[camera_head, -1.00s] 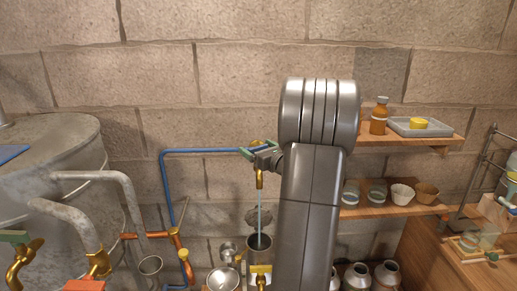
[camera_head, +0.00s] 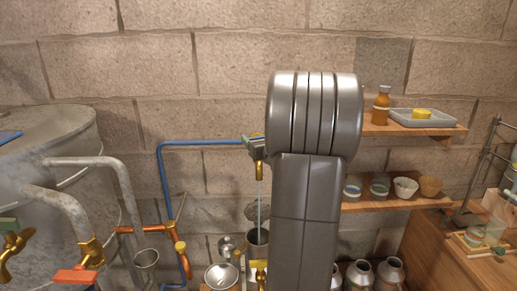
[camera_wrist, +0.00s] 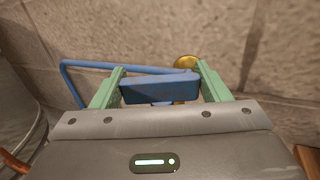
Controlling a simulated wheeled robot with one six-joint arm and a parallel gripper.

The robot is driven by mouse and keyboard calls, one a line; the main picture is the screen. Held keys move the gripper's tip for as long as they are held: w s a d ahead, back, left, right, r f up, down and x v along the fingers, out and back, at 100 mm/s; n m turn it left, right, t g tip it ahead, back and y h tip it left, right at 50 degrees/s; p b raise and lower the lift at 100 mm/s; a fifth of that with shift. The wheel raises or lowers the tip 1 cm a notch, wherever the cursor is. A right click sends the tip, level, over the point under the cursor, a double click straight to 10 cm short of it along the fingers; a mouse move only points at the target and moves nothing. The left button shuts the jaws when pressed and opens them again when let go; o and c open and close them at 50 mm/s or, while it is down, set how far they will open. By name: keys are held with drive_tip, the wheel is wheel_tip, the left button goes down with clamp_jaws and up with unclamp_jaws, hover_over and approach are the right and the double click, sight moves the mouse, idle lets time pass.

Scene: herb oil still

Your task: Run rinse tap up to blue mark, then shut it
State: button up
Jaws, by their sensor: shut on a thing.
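The brass rinse tap (camera_head: 259,171) sits at the end of the blue pipe (camera_head: 205,143) on the stone wall. A thin stream of water (camera_head: 259,208) runs from it down into a grey metal vessel (camera_head: 257,250). My gripper (camera_wrist: 160,88) is shut on the blue tap handle (camera_wrist: 158,91), with one green finger at each end. A round brass part (camera_wrist: 187,63) shows just behind the handle. In the head view my arm hides most of the gripper and the vessel's right side. I cannot make out the blue mark or the water level.
A metal drum (camera_head: 50,165) with grey pipes and other brass taps stands on the left. A steel bowl (camera_head: 222,276) is left of the vessel. Shelves (camera_head: 420,129) with a brown bottle and cups are on the right. Milk cans (camera_head: 390,272) stand below them.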

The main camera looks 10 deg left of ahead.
drive_tip(key=shift+a+f+m+t+h+b, duration=0.15)
drive_tip(key=shift+m+t+h+b, duration=0.4)
drive_tip(key=shift+b, duration=0.8)
drive_tip(key=shift+d+f+m+t+h+b, duration=0.1)
drive_tip(key=shift+m+h+b, duration=0.3)
drive_tip(key=shift+h+b, duration=0.65)
drive_tip(key=shift+a+f+m+t+h+b, duration=0.15)
drive_tip(key=shift+m+t+h+b, duration=0.25)
drive_tip(key=shift+b, duration=1.2)
drive_tip(key=shift+d+r+m+h+b, duration=0.1)
drive_tip(key=shift+m+h+b, duration=0.45)
drive_tip(key=shift+b, duration=0.55)
drive_tip(key=shift+h+b, duration=0.25)
drive_tip(key=shift+b, duration=0.25)
drive_tip(key=shift+r+m+t+h+b, duration=0.35)
drive_tip(key=shift+h+b, duration=0.25)
drive_tip(key=shift+b, duration=0.4)
drive_tip(key=o, duration=0.9)
drive_tip(key=s, duration=0.4)
drive_tip(key=s+d, duration=0.1)
drive_tip(key=s, duration=0.4)
drive_tip(key=s+d, duration=0.1)
drive_tip(key=s, duration=0.3)
drive_tip(key=shift+s+d, duration=0.1)
drive_tip(key=shift+s, duration=0.25)
